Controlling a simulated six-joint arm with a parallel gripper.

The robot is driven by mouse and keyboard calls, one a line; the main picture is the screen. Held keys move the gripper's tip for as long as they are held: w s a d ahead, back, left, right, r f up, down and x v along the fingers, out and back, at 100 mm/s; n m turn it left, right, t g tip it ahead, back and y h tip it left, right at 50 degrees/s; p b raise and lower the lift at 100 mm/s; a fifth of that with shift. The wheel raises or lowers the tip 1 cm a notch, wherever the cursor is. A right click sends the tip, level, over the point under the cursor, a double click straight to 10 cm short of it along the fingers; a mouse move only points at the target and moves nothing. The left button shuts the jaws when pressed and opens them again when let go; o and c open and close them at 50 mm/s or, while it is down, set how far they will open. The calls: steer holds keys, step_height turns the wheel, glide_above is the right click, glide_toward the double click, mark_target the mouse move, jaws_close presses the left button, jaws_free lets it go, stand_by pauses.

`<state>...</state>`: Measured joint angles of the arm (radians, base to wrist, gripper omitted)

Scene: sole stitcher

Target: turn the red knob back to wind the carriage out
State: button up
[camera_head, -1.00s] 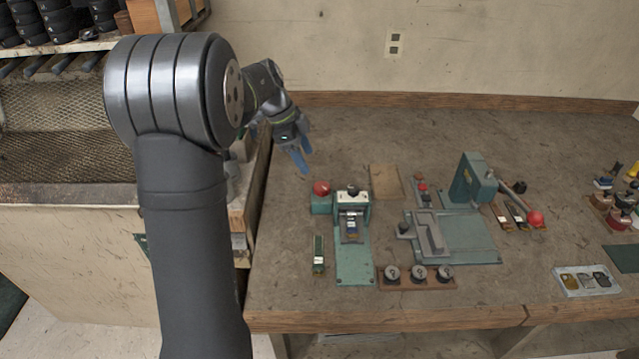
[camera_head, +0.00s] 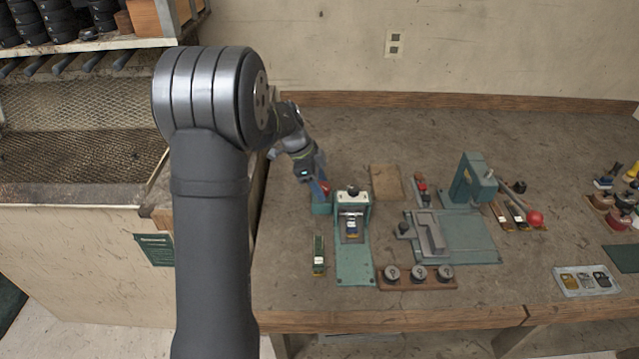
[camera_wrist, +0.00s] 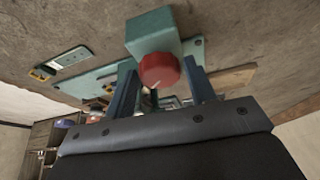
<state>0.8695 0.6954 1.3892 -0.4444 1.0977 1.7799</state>
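The red knob (camera_head: 327,187) sits on a small green block (camera_head: 321,208) at the left of the green stitcher (camera_head: 354,265). The stitcher's carriage (camera_head: 351,226) carries a small blue and yellow piece. My gripper (camera_head: 319,188) is down at the knob and partly covers it in the head view. In the wrist view, the blue fingers of my gripper (camera_wrist: 160,72) stand apart, with the red knob (camera_wrist: 160,71) showing between them. A gap shows at the right finger. I cannot tell whether the left finger touches the knob.
A small green strip (camera_head: 318,255) lies left of the stitcher. A wooden rack (camera_head: 404,283) with several round black parts stands at its front right. A larger green machine (camera_head: 470,185) stands further right. The bench behind the stitcher is mostly clear.

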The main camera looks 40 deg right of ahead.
steer(key=c, duration=0.6)
